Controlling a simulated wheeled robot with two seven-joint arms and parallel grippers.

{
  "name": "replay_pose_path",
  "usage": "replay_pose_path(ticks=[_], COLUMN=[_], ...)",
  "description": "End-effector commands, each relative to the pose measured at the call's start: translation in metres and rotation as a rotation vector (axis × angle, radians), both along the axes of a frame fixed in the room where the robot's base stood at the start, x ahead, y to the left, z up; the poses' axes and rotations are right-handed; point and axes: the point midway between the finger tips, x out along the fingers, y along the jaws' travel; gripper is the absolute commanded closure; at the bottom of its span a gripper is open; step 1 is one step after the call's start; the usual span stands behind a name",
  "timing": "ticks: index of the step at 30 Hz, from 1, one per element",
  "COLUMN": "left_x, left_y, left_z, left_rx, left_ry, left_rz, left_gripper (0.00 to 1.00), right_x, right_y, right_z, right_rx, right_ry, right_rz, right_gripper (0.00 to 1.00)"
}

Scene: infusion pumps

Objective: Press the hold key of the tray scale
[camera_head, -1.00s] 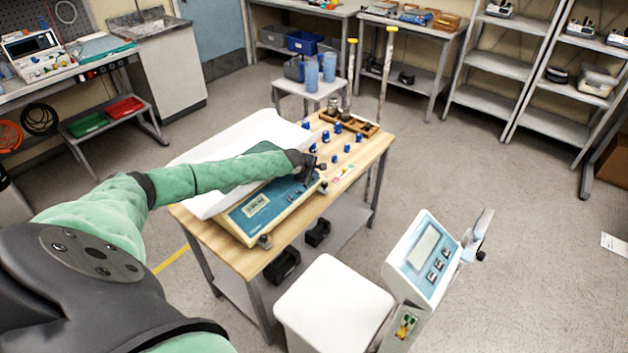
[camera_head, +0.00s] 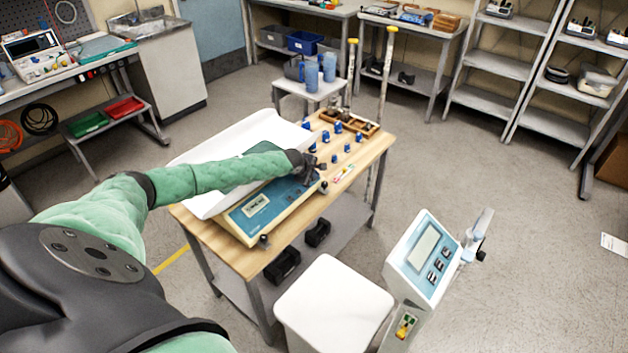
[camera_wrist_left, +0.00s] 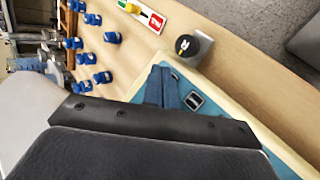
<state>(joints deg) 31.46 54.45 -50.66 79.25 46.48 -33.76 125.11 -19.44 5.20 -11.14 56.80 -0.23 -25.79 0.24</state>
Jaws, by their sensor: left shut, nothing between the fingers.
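The tray scale (camera_head: 284,206) stands on a wooden-topped table, with a white curved tray (camera_head: 240,135) and a blue front panel. Its small display (camera_head: 256,203) shows dark marks too small to read. My left gripper (camera_head: 310,172) is shut and empty at the panel's right end. In the left wrist view its fingers (camera_wrist_left: 165,88) are down at the blue panel, beside a dark key with a light frame (camera_wrist_left: 193,101). I cannot tell whether the fingertips touch or cover a key, and the hold key's label is not readable. My right gripper is not in view.
A second scale with a white seat (camera_head: 333,305) and blue console (camera_head: 425,255) stands in front.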

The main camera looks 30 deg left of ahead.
Motion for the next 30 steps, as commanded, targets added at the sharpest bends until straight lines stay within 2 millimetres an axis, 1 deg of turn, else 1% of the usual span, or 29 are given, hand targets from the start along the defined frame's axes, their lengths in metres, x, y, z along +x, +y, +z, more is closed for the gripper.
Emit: replay_pose_path(ticks=[11,19,30], left_x=[-0.0001,-0.0002,0.0], left_y=[0.0002,0.0028,0.0033], left_z=[-0.0007,-0.0076,-0.0077], left_rx=[0.0,-0.001,0.0], left_ry=[0.0,0.001,0.0], left_rz=[0.0,0.001,0.0], left_gripper=[1.0,1.0,1.0], right_x=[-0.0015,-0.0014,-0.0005], right_y=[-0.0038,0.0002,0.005], right_z=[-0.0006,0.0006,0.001], right_rx=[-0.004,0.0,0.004], right_ry=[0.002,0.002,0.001], right_rz=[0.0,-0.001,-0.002], right_gripper=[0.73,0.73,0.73])
